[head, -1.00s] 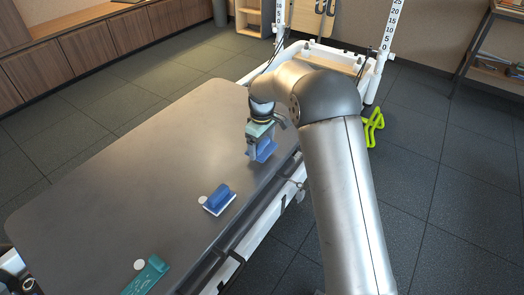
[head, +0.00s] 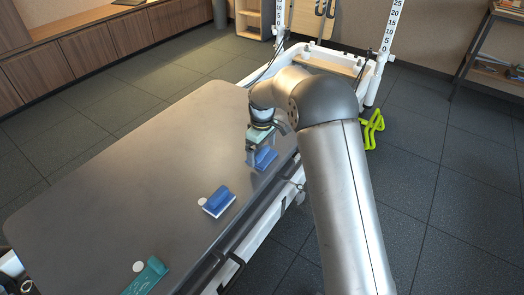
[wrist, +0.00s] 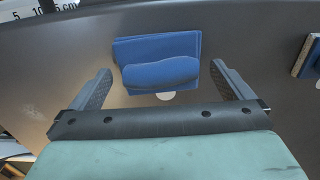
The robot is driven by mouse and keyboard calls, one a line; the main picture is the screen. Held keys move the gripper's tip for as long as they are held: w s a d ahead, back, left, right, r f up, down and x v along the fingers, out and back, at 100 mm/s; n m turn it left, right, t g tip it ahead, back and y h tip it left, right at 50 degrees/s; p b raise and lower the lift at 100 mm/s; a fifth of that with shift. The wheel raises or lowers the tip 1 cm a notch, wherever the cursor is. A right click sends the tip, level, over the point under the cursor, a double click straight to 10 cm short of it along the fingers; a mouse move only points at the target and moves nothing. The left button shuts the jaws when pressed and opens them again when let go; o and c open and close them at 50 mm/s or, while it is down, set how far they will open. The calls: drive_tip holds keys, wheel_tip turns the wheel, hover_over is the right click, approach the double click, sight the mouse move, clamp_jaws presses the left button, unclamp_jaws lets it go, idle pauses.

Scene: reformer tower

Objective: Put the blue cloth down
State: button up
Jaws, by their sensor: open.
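The blue cloth (head: 265,158) lies on the grey tabletop near its right edge. In the wrist view the cloth (wrist: 160,74) is a folded roll on a flat blue layer. A white disc (wrist: 166,96) shows partly from under its near side. My gripper (head: 255,150) is low over the cloth. In the wrist view its two dark fingers (wrist: 160,68) are spread wide, one on each side of the cloth, with gaps between them and it.
A blue block on a white-edged base (head: 218,201) lies nearer on the table, beside a white disc (head: 202,202). A teal item (head: 147,275) with another white disc (head: 139,266) is at the near end. The table's (head: 120,170) left and middle are clear.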

sight(262, 150)
wheel_tip(262, 150, up, 11)
drive_tip(key=p, duration=0.3)
drive_tip(key=s+d+r+m, duration=0.5)
drive_tip(key=s+d, duration=0.5)
drive_tip(key=s, duration=0.3)
drive_tip(key=s+d+f+m, duration=0.1)
drive_tip(key=s+d+m, duration=0.2)
drive_tip(key=s, duration=0.8)
drive_tip(key=s+d+f+m, duration=0.2)
drive_tip(key=s+d, duration=0.3)
drive_tip(key=s, duration=0.7)
drive_tip(key=shift+s+f+m+g, duration=0.15)
drive_tip(key=shift+s+m+g, duration=0.15)
drive_tip(key=shift+m, duration=0.5)
drive_tip(key=shift+w, duration=0.1)
